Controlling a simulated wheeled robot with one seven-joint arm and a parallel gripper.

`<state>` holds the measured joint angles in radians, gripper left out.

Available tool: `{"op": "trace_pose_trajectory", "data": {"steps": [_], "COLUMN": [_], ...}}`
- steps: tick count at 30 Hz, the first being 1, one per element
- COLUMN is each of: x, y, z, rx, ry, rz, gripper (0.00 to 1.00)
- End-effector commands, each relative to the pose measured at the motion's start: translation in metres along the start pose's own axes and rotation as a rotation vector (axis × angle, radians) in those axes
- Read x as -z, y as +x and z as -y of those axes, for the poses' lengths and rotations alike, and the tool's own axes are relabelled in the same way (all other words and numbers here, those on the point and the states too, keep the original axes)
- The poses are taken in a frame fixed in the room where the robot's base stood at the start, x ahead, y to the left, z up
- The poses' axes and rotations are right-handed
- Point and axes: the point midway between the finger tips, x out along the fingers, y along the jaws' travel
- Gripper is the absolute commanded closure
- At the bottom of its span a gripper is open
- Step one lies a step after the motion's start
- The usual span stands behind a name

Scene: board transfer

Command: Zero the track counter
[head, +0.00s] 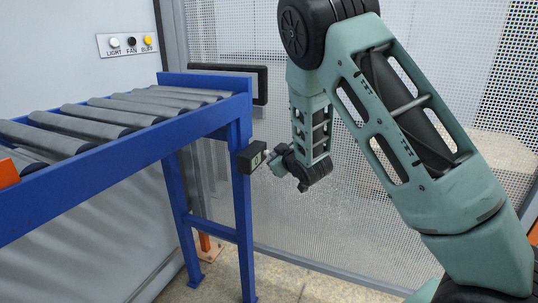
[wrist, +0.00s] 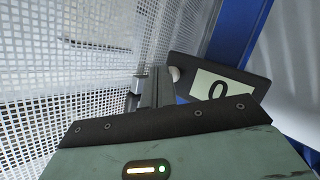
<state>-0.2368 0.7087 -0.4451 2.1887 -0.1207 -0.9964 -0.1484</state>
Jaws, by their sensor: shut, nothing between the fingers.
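The track counter is a small dark box (head: 249,158) on the blue leg at the end of the roller track. In the wrist view the counter (wrist: 258,88) has a pale display that reads 0. A small pale round knob (wrist: 174,74) sticks out of its side. My gripper (head: 268,158) is beside the counter, on its right in the head view. In the wrist view my gripper (wrist: 156,84) is shut and empty. Its fingertips are close to the knob; I cannot tell whether they touch it.
The blue-framed roller track (head: 200,122) runs along the left. A wall panel (head: 128,44) behind it carries switches marked LIGHT, FAN and one with a yellow knob. A perforated mesh fence (head: 345,215) stands behind my arm. The floor right of the leg is clear.

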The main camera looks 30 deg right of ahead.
Motion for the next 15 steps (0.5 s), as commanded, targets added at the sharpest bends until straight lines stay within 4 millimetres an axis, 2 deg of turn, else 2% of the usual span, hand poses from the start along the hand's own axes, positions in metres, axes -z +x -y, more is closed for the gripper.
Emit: {"op": "trace_pose_trajectory", "data": {"steps": [7,15], "x": [-0.0063,-0.0065], "y": [-0.0085,-0.0091], "z": [-0.0062,-0.0065], "rx": [-0.001,0.000], "ry": [0.001,0.000], "rz": [0.000,0.000], "gripper": [1.00,1.00]}}
